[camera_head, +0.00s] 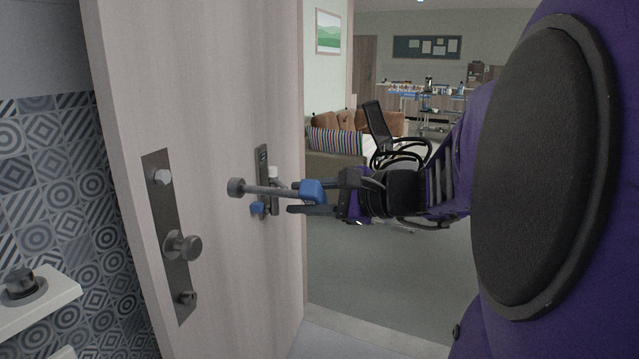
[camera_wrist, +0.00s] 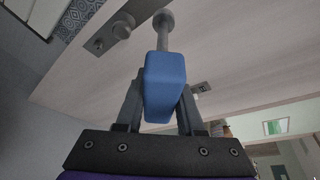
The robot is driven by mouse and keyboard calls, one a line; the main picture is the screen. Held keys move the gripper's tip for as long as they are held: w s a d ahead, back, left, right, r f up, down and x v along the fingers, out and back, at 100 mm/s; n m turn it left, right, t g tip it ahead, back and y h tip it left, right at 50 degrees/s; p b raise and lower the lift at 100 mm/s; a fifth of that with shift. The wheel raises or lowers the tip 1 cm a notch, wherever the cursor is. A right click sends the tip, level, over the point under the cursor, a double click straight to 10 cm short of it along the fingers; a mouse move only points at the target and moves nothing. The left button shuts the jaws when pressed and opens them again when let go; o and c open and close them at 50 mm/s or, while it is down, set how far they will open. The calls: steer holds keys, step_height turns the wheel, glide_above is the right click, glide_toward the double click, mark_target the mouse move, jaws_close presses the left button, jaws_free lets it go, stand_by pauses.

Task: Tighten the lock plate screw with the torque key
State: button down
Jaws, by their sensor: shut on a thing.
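My gripper (camera_head: 316,197) is shut on the blue handle of the torque key (camera_head: 270,191). The key has a grey shaft and a round grey head, and points left, level in the head view. In the wrist view the blue handle (camera_wrist: 165,82) sits between the fingers of my gripper (camera_wrist: 160,104), and the head points toward the door. A dark lock plate (camera_head: 160,215) is on the door face, with a round knob (camera_head: 182,246), a light screw-like head (camera_head: 163,177) at the top and a small turn piece (camera_head: 187,297) at the bottom. The key head appears apart from the plate.
The door (camera_head: 215,110) stands open. A second dark plate (camera_head: 263,165) with a blue piece (camera_head: 257,208) is on it, partly behind my gripper. A white shelf (camera_head: 38,300) is at left. A chair (camera_head: 390,140) and sofa (camera_head: 333,160) stand beyond; grey floor is clear.

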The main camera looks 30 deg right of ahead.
mark_target(324, 195)
steer(key=shift+s+d+r, duration=0.2)
steer(key=shift+s+d, duration=0.45)
steer(key=shift+s+d+r, duration=0.2)
steer(key=shift+s+d, duration=0.4)
steer(key=w+a, duration=1)
steer(key=shift+a+p, duration=0.3)
steer(key=shift+a, duration=0.05)
